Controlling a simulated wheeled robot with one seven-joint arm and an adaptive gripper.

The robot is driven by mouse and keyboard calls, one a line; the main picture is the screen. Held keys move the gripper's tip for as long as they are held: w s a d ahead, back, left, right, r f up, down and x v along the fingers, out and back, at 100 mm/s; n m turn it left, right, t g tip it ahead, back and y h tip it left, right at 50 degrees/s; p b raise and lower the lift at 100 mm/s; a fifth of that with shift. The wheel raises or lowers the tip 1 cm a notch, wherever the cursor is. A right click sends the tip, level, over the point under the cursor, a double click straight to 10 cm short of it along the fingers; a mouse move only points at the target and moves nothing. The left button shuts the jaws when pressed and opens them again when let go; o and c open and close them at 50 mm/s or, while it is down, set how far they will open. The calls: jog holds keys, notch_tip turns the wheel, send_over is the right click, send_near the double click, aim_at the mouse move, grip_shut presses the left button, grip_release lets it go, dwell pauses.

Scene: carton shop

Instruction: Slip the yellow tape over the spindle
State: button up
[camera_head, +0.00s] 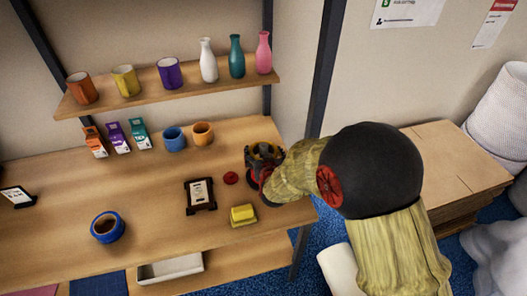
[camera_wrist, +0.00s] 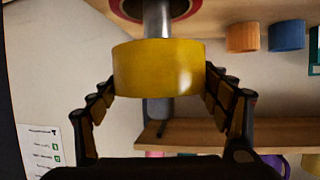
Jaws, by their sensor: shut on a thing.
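The yellow tape (camera_wrist: 158,68) is a wide ring between the two fingers of my gripper (camera_wrist: 158,90) in the wrist view, and the gripper is shut on it. The grey spindle (camera_wrist: 158,22) shows beyond both edges of the tape, with its red and dark base at the top of that inverted view. The tape hides the spindle's middle, so I cannot tell for sure whether it is around the post or in front of it. In the head view my gripper (camera_head: 263,158) is over the right end of the table and mostly hides tape and spindle.
The wooden table (camera_head: 60,190) holds a blue ring (camera_head: 107,228), a framed card (camera_head: 200,195), a yellow block (camera_head: 243,215), a red disc (camera_head: 231,178) and blue (camera_head: 174,139) and orange (camera_head: 203,134) rolls. A shelf (camera_head: 160,92) with bottles is behind. The table's front middle is clear.

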aim_at(263, 145)
jog(key=shift+f+b, duration=1.55)
jog(key=shift+f, duration=0.55)
jog(key=o, duration=1.3)
jog(key=shift+o, duration=0.2)
jog(key=shift+r+p, duration=3.05)
jog(key=shift+r, duration=2)
